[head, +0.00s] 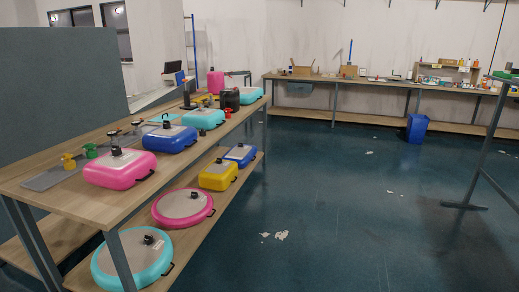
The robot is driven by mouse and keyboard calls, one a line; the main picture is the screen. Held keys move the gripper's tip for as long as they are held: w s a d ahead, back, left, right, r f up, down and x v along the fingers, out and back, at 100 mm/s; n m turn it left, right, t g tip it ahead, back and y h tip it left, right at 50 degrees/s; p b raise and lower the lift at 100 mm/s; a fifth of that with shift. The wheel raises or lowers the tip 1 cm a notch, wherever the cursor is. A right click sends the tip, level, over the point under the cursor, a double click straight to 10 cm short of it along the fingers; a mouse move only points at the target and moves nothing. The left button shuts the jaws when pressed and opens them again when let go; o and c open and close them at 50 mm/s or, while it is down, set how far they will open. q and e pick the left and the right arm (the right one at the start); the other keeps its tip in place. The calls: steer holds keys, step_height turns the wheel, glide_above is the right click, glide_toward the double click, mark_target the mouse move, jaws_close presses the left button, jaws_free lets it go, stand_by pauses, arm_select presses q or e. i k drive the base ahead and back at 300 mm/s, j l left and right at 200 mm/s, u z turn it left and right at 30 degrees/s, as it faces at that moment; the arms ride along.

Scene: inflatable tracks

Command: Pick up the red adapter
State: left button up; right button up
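A small red piece (228,113) shows on the long wooden table (75,202), beside the teal inflatable and near the black canister. It is too small and far off to make out its shape, so I cannot tell for certain that it is the red adapter. A yellow adapter (69,161) and a green adapter (91,150) stand at the near left part of the table, by a grey plate. Neither of my grippers is in view.
Pink (120,170), blue (171,139) and teal (204,118) inflatables line the table edge. More lie on the lower shelf. A black canister (229,99) stands farther back. A blue bin (416,128) stands by the far workbench. The floor right of the table is mostly clear, with scraps.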

mark_target(228, 115)
steer(key=i, duration=2.25)
steer(key=i+l+u, duration=0.1)
steer(key=i+u, duration=0.3)
steer(key=i+l+u, duration=0.25)
steer(key=i+u, duration=0.15)
steer(key=i, duration=0.15)
steer(key=i+l+u, duration=0.4)
steer(key=i, duration=0.05)
